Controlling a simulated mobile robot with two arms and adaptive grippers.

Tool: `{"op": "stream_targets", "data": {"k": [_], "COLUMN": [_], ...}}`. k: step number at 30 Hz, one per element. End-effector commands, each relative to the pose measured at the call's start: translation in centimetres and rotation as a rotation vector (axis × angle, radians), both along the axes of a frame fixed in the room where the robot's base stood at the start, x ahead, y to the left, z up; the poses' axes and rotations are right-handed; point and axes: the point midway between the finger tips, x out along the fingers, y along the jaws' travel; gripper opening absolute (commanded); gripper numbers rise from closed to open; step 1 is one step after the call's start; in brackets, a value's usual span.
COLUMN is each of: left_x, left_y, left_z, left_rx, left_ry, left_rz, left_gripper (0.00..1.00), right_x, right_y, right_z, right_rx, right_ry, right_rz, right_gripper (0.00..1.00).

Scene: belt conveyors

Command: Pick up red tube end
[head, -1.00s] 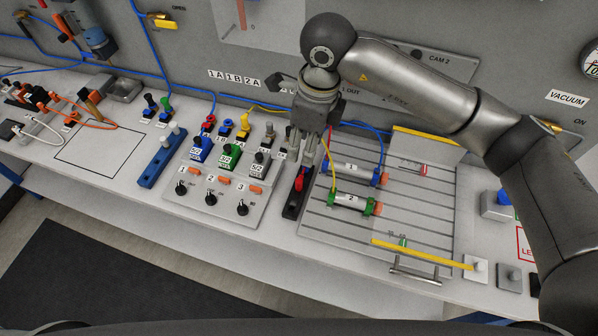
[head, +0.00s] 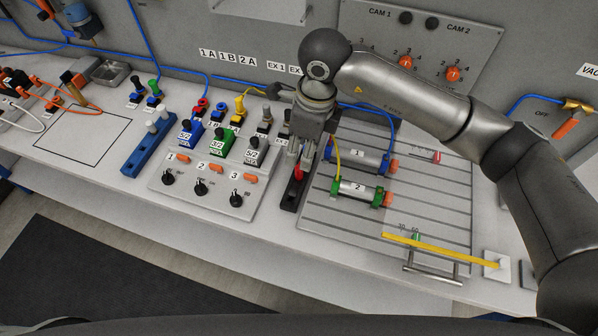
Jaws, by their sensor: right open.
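The red tube end (head: 298,174) stands upright in a narrow black block (head: 290,196), just left of the grooved plate. My right gripper (head: 298,166) is open and points down over it, with its fingertips at the level of the red piece's top. The fingers partly hide the red piece, and I cannot tell whether they touch it. My left gripper is not in view.
A valve panel (head: 205,197) with black knobs lies left of the black block. The grooved plate (head: 420,205) carries two cylinders, 1 and 2 (head: 357,191). A blue rack (head: 148,150) stands farther left. A blue tube and a yellow tube run close to my gripper.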

Motion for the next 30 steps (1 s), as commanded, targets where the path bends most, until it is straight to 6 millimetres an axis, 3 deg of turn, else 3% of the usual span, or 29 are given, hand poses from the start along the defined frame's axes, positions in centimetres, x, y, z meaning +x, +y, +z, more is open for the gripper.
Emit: {"op": "stream_targets", "data": {"k": [3,11,21,30], "left_x": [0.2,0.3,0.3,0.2], "left_y": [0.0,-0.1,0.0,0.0], "left_z": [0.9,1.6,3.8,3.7], "left_rx": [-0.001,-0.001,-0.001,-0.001], "left_ry": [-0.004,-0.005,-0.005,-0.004], "left_rz": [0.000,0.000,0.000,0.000], "left_gripper": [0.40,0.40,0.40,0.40], "right_x": [0.0,0.1,0.3,0.5], "right_y": [0.2,0.5,0.9,0.9], "right_z": [-1.8,-3.7,-7.9,-8.5], "right_rx": [-0.002,0.000,-0.001,-0.001], "right_ry": [0.005,0.002,0.003,-0.001], "right_rz": [-0.001,0.000,0.000,0.001], "right_gripper": [0.42,0.42,0.42,0.41]}}
